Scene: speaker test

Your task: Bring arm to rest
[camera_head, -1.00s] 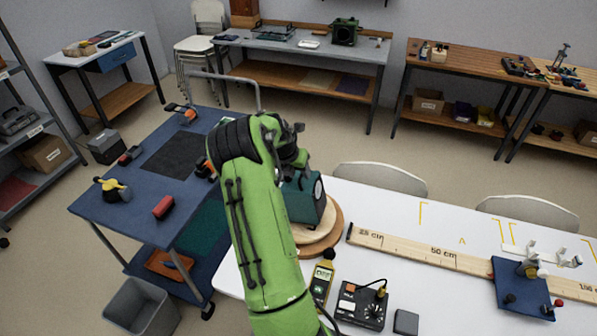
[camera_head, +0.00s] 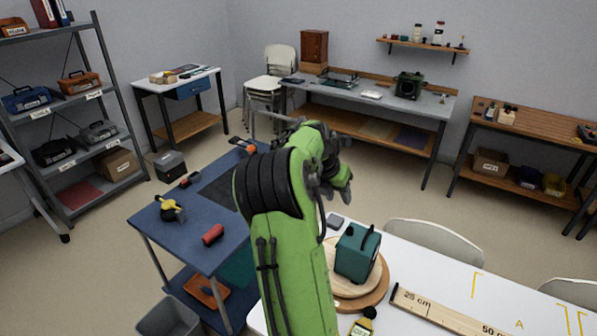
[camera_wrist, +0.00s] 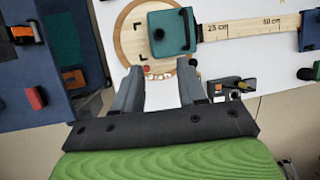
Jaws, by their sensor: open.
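My green arm rises in the middle of the head view, and its end is mostly hidden behind the arm itself. In the wrist view my gripper (camera_wrist: 160,88) has its two grey fingers apart with nothing held between them. Beyond the fingertips is the teal speaker box (camera_wrist: 171,32), which stands on a round wooden turntable (camera_wrist: 128,42). In the head view the speaker box (camera_head: 357,252) stands on the turntable (camera_head: 378,288) on the white table, to the right of my arm and apart from it.
A wooden ruler (camera_head: 437,311) lies on the white table (camera_head: 440,275), with a yellow meter (camera_head: 363,322) near the turntable. A blue cart (camera_head: 170,240) with a red block (camera_head: 213,235) stands left of my arm. A grey bin (camera_head: 168,318) is on the floor.

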